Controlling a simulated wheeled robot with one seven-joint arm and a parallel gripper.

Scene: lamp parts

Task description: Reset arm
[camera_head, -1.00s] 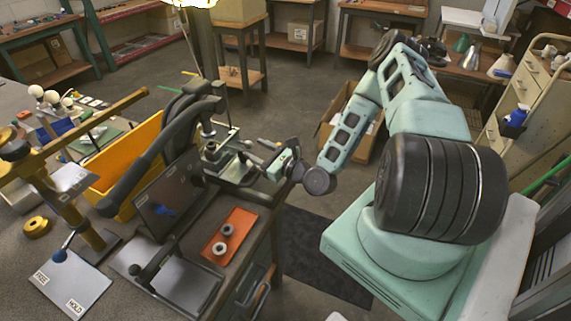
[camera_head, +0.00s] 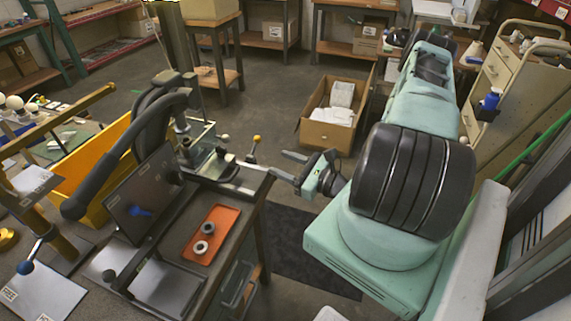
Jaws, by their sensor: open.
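My gripper (camera_head: 283,164) is just past the right edge of the workbench, its two dark fingers pointing left. The fingers are apart, with nothing visible between them. My arm is folded back to the right, above my base. The metal fixture (camera_head: 205,160) at the bench's far right corner stands left of the fingertips, with a clear gap. A thick black curved arm (camera_head: 120,150) rises over a dark tilted panel (camera_head: 143,195).
A yellow bin (camera_head: 82,184) stands behind the black arm. An open cardboard box (camera_head: 334,115) sits on the floor beyond my gripper. The floor left of the box is clear.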

